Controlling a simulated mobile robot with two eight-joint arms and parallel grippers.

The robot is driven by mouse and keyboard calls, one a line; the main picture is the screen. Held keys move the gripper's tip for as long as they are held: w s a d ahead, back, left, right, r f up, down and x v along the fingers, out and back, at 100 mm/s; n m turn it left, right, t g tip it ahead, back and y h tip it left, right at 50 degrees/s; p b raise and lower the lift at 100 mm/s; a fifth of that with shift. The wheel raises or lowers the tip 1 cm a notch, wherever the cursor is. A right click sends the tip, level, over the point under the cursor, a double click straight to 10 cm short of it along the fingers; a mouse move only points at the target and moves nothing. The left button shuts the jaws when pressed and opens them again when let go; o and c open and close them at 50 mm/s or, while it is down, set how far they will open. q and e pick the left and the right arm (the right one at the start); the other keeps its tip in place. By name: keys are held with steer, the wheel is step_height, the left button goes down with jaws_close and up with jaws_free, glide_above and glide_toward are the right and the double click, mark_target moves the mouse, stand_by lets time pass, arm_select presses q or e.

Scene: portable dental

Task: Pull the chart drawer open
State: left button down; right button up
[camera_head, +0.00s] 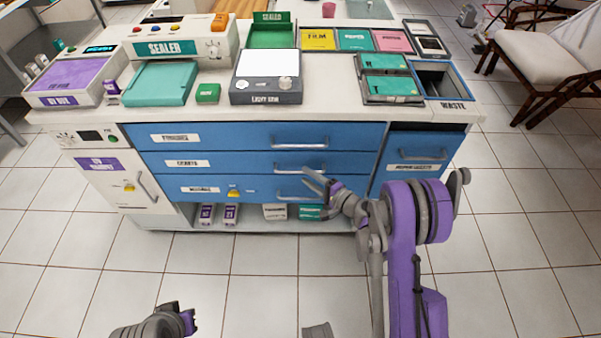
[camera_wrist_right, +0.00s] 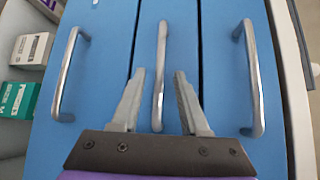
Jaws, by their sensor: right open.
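The blue cabinet has a stack of three wide drawers, each with a white label and a metal bar handle. The middle drawer (camera_head: 235,165) has a label that seems to read CHARTS, and it looks closed. Its handle (camera_head: 299,168) also shows in the right wrist view (camera_wrist_right: 160,60). My right gripper (camera_head: 313,180) is open in front of the drawers. In the right wrist view its two fingers (camera_wrist_right: 159,95) stand on either side of the middle handle, with gaps showing; contact cannot be told. Only part of my left arm shows at the bottom edge.
The top drawer (camera_head: 235,138) and bottom drawer (camera_head: 255,186) have similar handles close by. Small boxes (camera_head: 275,212) stand on the open shelf below. A separate blue drawer (camera_head: 425,145) is at the right. The tiled floor in front is clear.

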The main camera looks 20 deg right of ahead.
mark_target(300, 172)
steer(key=shift+x, duration=2)
jaws_close()
